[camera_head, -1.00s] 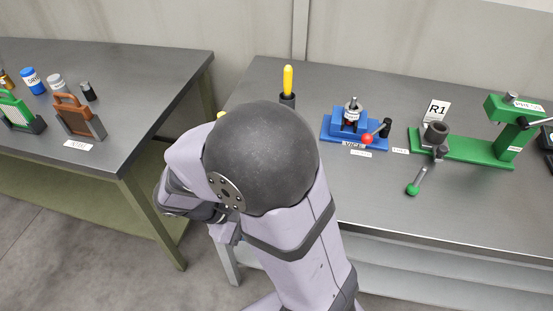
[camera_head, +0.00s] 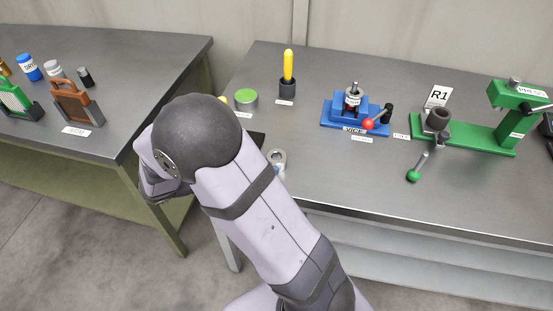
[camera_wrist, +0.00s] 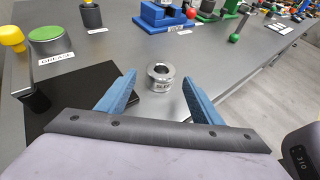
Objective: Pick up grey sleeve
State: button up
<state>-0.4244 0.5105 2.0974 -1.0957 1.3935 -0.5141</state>
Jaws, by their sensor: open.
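The grey sleeve (camera_wrist: 161,76) is a short metal ring with a hole through its middle and a label on its side. It stands upright on the right-hand table. In the head view the sleeve (camera_head: 278,158) shows just right of my arm, partly covered by it. In the wrist view my gripper (camera_wrist: 156,86) is open, its two blue fingers spread wide. The sleeve appears beyond the fingertips, between their lines, apart from both fingers.
A black mat (camera_wrist: 75,112) lies left of the sleeve. A green-topped grease tin (camera_head: 246,99), a yellow-handled tool in a dark holder (camera_head: 288,88), a blue vice (camera_head: 355,112) and a green press (camera_head: 470,137) stand behind and right. The front right tabletop is clear.

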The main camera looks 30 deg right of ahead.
aim_at(281, 156)
jog(key=shift+p+x, duration=0.7)
jog(key=shift+x, duration=2.7)
jog(key=shift+s, duration=0.1)
jog(key=c, duration=1.4)
